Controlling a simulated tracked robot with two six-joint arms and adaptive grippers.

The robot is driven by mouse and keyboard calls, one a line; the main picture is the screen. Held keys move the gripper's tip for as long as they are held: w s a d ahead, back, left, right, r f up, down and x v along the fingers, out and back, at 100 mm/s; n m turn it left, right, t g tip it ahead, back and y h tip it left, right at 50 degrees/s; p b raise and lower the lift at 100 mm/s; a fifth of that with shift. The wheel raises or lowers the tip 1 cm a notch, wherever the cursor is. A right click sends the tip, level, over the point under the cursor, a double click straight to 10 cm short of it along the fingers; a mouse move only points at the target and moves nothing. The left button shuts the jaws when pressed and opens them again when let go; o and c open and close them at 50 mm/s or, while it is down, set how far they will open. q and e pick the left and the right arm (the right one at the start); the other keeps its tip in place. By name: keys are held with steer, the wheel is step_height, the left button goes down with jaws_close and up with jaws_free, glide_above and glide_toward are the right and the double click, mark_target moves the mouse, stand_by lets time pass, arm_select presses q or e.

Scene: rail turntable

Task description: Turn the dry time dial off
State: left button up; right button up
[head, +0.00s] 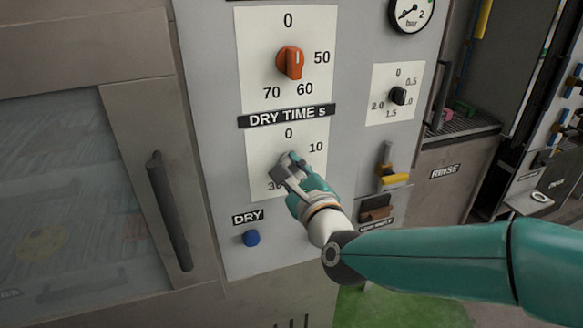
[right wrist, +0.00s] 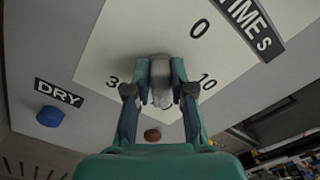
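The dry time dial (right wrist: 161,82) is a grey knob on a white scale plate (head: 259,148) under the "DRY TIME s" label (head: 287,116). The plate reads 0 at the top and 10 at the right, with 30 partly covered at the lower left. My right gripper (head: 287,169) is at the dial and hides most of it in the head view. In the right wrist view my right gripper (right wrist: 160,78) has one finger on each side of the knob, seemingly pressed on it. Where the dial points is hard to tell. My left gripper is not in view.
An orange dial (head: 290,63) sits just above, and a small black dial (head: 398,96) to the right. A blue DRY button (head: 251,238) is below left. A dark door handle (head: 169,211) stands out at the left. A yellow-and-grey lever (head: 391,175) is at the right.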

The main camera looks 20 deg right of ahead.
jaws_close()
steer(key=shift+f, duration=0.1)
